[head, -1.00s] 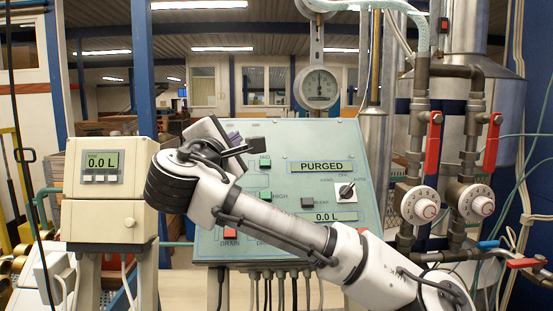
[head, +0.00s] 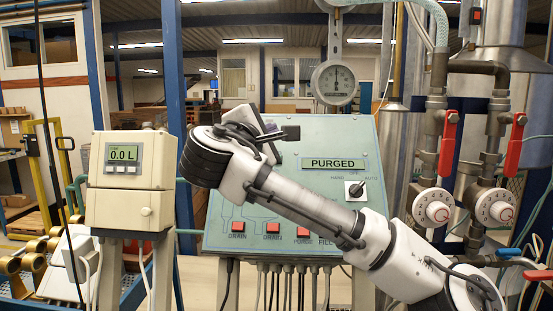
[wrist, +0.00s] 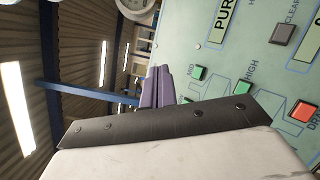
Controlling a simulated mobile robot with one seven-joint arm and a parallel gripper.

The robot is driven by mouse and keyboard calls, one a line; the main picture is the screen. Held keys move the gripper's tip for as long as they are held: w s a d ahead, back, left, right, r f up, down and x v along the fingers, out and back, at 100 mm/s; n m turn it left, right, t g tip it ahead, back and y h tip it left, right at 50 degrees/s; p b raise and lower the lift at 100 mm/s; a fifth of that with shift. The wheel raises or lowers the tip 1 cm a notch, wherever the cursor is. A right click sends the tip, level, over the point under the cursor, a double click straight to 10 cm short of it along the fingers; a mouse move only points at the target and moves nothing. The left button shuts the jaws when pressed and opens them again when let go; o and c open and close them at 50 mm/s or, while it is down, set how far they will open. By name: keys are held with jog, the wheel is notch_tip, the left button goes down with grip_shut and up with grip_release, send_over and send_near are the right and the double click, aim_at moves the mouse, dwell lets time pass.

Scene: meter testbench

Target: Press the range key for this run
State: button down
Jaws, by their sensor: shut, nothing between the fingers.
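The sloped green control panel (head: 370,140) has a display reading PURGED (head: 332,163). In the wrist view, a green MID key (wrist: 200,72) and a green HIGH key (wrist: 240,88) show on the panel (wrist: 235,60). A grey CLEAR key (wrist: 284,33) and a red DRAIN button (wrist: 302,111) are also there. My gripper (wrist: 160,72) shows as purple fingers held together, empty, left of the MID key; contact with the panel cannot be told. In the head view, my gripper (head: 290,133) is at the panel's upper left, and my arm hides the green keys.
A beige meter (head: 125,157) reading 0.0 L stands left of the panel. Several red buttons (head: 273,228) line the panel's lower edge; a selector knob (head: 356,189) is at its right. Pipes with red valve handles (head: 447,145) stand at the right.

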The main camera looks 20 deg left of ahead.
jog(key=b, duration=0.2)
send_near(281, 151)
jog(key=shift+w+d+r, duration=0.1)
jog(key=shift+w+r, duration=0.15)
jog(key=shift+w, duration=0.6)
jog(key=shift+w+d+r, duration=0.1)
jog(key=shift+w+r, duration=0.15)
jog(key=shift+w, duration=0.6)
dwell(0.7)
jog(key=shift+w+a+f, duration=0.1)
jog(key=shift+w+f, duration=0.15)
jog(key=shift+w, duration=0.05)
jog(key=shift+w+f, duration=0.25)
dwell(0.8)
jog(key=shift+s+r, duration=0.5)
jog(key=shift+s, duration=0.05)
jog(key=shift+r, duration=0.1)
jog(key=shift+s+d+r+p, duration=0.25)
jog(key=shift+s+d+r, duration=0.05)
jog(key=shift+s+r, duration=0.55)
jog(key=shift+s+d+r+p, duration=0.2)
jog(key=shift+s+d+r, duration=0.1)
jog(key=shift+s+r, duration=0.55)
jog(key=shift+s, duration=0.15)
